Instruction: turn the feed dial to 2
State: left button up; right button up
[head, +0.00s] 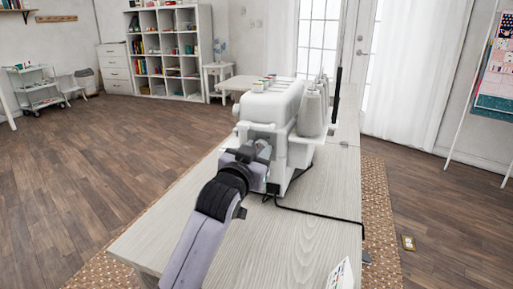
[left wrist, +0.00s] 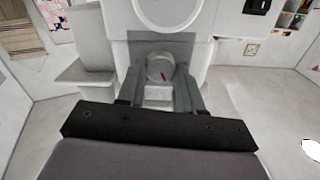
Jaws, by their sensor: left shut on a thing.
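The feed dial (left wrist: 160,68) shows in the left wrist view as a small pale round knob with a red mark on its face, on the front of the white sewing machine. The machine (head: 270,108) stands on the wooden table in the head view. My left gripper (left wrist: 160,78) has its two grey fingers on either side of the dial and is shut on it. In the head view my left gripper (head: 262,150) is against the machine's near side, and the dial is hidden there. The numbers on the dial are too small to read. My right gripper is not in view.
Thread cones (head: 314,108) stand at the machine's right side. A black cord (head: 315,213) runs across the table (head: 270,245) to its right edge. The table's front part is mostly clear, with a printed card (head: 340,275) at the near right.

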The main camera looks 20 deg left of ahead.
pick_arm(q)
jog(key=m+p, duration=0.5)
jog(key=shift+r+p, duration=0.2)
jog(key=shift+p, duration=0.15)
jog(key=shift+m+p, duration=0.7)
jog(key=shift+m, duration=0.2)
jog(key=m+p, duration=0.1)
jog(key=m, duration=0.1)
jog(key=shift+d+f+m+p, duration=0.1)
jog(key=shift+m+p, duration=0.3)
jog(key=m+p, duration=0.2)
jog(key=m, duration=0.2)
jog(key=shift+f+m, duration=0.1)
jog(key=shift+m, duration=0.2)
jog(key=shift+m+p, duration=0.55)
jog(key=shift+m, duration=0.35)
jog(key=m+p, duration=0.1)
jog(key=m, duration=0.2)
jog(key=shift+f+m+p, duration=0.15)
jog(key=shift+m+p, duration=0.65)
jog(key=shift+m, duration=1.2)
